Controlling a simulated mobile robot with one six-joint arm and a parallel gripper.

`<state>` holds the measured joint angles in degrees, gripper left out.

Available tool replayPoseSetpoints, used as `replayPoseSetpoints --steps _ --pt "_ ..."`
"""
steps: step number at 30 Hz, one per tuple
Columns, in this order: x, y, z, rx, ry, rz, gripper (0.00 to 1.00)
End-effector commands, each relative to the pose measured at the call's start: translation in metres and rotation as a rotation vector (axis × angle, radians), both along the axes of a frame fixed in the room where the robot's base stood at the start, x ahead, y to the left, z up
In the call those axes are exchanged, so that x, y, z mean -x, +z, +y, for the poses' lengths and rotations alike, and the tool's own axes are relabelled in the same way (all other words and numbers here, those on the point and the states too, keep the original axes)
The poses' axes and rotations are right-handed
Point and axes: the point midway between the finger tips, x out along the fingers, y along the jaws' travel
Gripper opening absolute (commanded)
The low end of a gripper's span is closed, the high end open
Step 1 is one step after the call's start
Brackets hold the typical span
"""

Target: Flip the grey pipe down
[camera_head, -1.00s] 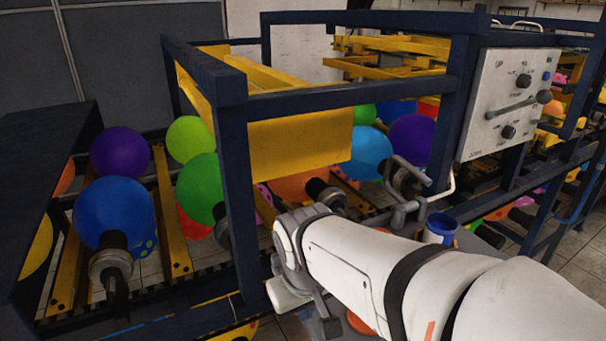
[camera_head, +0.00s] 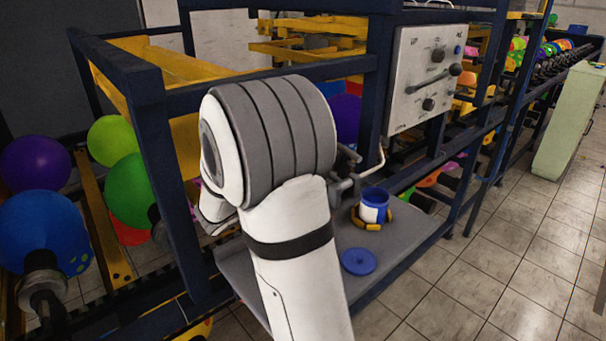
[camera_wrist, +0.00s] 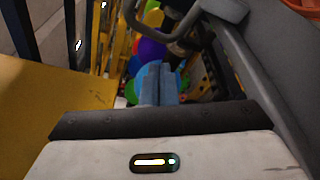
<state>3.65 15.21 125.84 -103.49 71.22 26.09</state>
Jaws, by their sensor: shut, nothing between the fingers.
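The grey pipe (camera_head: 346,180) shows partly in the head view, beside the frame post and just right of my arm, which hides the rest. In the wrist view a bent grey pipe (camera_wrist: 181,27) is at the top, beyond the fingertips and slightly to their right. My gripper (camera_wrist: 158,68) is in the wrist view, its two fingers pressed together and empty. It appears apart from the pipe, though the depth is hard to judge. In the head view my arm hides the gripper.
A white control panel (camera_head: 425,75) is mounted on the dark blue frame, right of my arm. A blue and white paint pot (camera_head: 374,208) and a blue lid (camera_head: 358,261) are on the grey shelf (camera_head: 385,250). Balloons stand at left.

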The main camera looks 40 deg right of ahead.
Motion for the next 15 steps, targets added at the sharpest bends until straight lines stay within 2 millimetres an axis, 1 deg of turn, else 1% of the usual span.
replayPoseSetpoints --steps 1,5,10,15 --pt "-0.007 -0.003 -0.005 0.015 -0.003 0.027 0.0" --pt "-0.021 -0.008 -0.014 0.055 -0.02 0.178 0.0" --pt "-0.036 -0.021 -0.026 0.098 -0.047 0.444 0.0" --pt "-0.048 -0.038 -0.036 0.128 -0.063 0.706 0.0"
